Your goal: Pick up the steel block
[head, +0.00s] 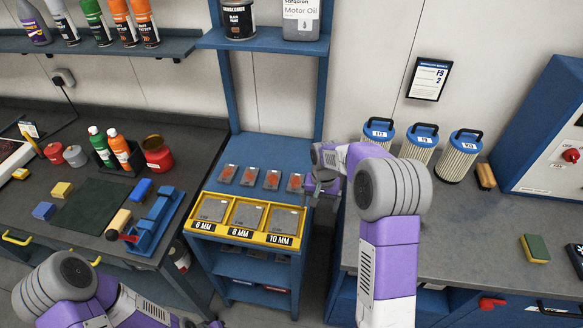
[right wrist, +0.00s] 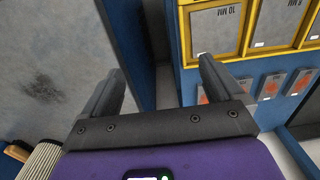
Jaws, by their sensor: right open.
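Three flat grey plates lie in a yellow tray (head: 238,228), one above each label: 6 MM (head: 213,209), 8 MM (head: 248,215) and 10 MM (head: 283,220). I cannot pick out for certain a separate steel block. My right gripper (head: 322,190) is beside the blue shelf unit, a little right of the tray. In the right wrist view its two fingers (right wrist: 163,88) are apart with nothing between them, over the gap beside the shelf. The 10 MM plate (right wrist: 215,25) is beyond them. My left arm is at the lower left; its gripper does not show.
Several red-marked packets (head: 249,177) lie behind the tray. The left bench holds bottles, a dark green mat (head: 92,205), small blocks and a blue fixture (head: 155,220). The right bench (head: 455,235) carries blue-topped filters (head: 417,143) and a sponge (head: 534,248), with clear room between.

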